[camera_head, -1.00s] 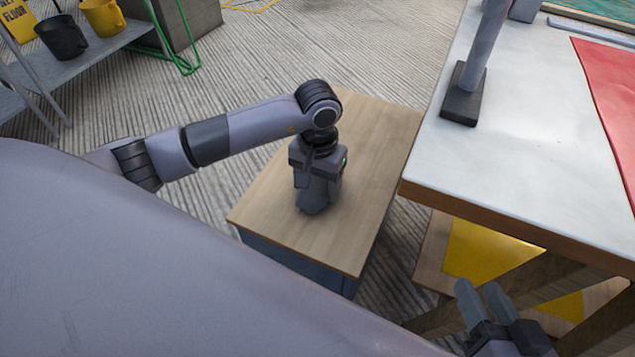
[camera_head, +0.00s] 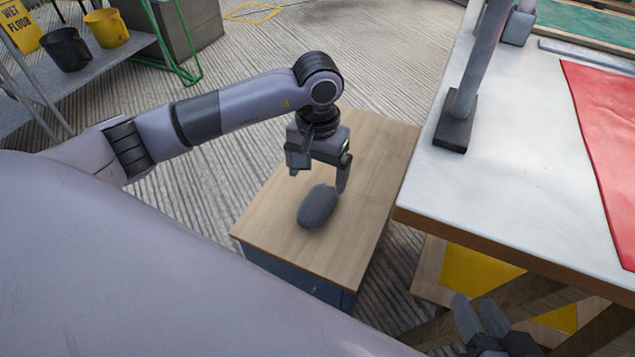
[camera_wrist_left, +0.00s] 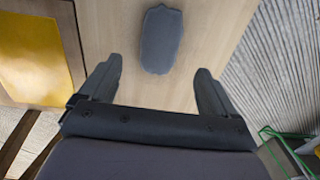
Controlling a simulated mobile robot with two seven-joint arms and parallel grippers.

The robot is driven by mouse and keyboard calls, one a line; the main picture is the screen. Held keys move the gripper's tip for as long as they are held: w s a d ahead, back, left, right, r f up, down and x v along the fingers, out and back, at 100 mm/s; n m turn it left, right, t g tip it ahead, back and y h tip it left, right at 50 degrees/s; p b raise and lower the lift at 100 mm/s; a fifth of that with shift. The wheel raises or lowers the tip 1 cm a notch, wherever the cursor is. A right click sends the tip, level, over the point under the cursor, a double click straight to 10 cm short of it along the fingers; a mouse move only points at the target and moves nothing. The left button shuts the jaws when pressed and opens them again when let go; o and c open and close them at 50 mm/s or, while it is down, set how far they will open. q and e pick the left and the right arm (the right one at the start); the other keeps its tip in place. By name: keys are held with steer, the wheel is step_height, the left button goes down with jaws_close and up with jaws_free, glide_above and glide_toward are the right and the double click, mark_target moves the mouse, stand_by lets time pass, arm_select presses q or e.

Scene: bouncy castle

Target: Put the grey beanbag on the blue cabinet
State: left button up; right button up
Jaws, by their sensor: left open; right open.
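The grey beanbag (camera_head: 317,206) lies flat on the wooden top of the blue cabinet (camera_head: 265,226). My left gripper (camera_head: 317,180) is open and empty above the beanbag, apart from it. In the left wrist view the beanbag (camera_wrist_left: 161,40) lies on the light wood, beyond and between the open fingertips of my left gripper (camera_wrist_left: 156,82). The cabinet's blue side shows only below the front edge of its top. My right gripper (camera_head: 475,312) is open and empty at the lower right, beside the workbench.
A white-topped workbench (camera_head: 520,150) stands right of the cabinet, with a metal post (camera_head: 470,85) and a red sheet (camera_head: 610,130) on it. A yellow panel (camera_head: 480,270) is under it. A shelf with a black bucket (camera_head: 64,50) and a yellow bucket (camera_head: 107,28) stands at the far left.

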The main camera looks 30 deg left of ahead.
arm_select(q)
steer(key=shift+r+p, duration=0.3)
steer(key=shift+r, duration=1.4)
arm_select(e)
steer(key=shift+s+d+r+h, duration=0.1)
steer(key=shift+d+h, duration=0.2)
steer(key=shift+d, duration=0.1)
steer(key=shift+s, duration=0.1)
